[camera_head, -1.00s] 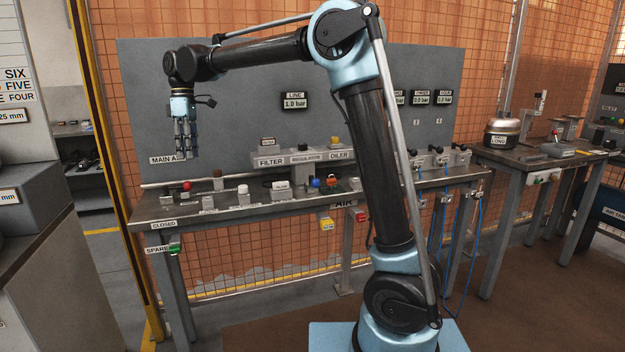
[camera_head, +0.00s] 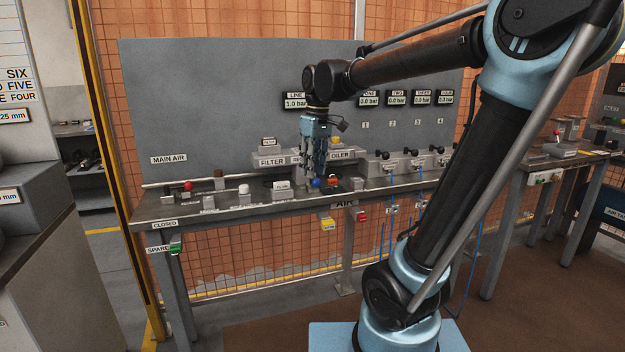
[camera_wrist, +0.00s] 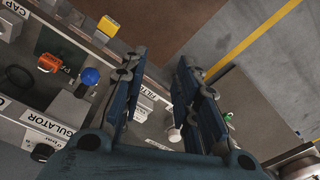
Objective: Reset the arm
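My gripper (camera_head: 314,165) hangs pointing down over the middle of the workbench (camera_head: 200,208), in front of the grey back panel (camera_head: 210,100). Its fingers appear above or in front of the blue ball knob (camera_head: 316,183); the exact gap is hard to tell. In the wrist view the two fingers of my gripper (camera_wrist: 156,84) stand apart with nothing between them. The blue knob (camera_wrist: 90,76) lies left of the fingers there, with the orange part (camera_wrist: 50,62) beyond it.
The regulator row stands close behind my gripper, with the FILTER label (camera_head: 271,162) to its left and the OILER label (camera_head: 341,155) to its right. A red knob (camera_head: 187,185) and a white knob (camera_head: 243,188) rise from the bench. Black-handled valves (camera_head: 413,153) stand right.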

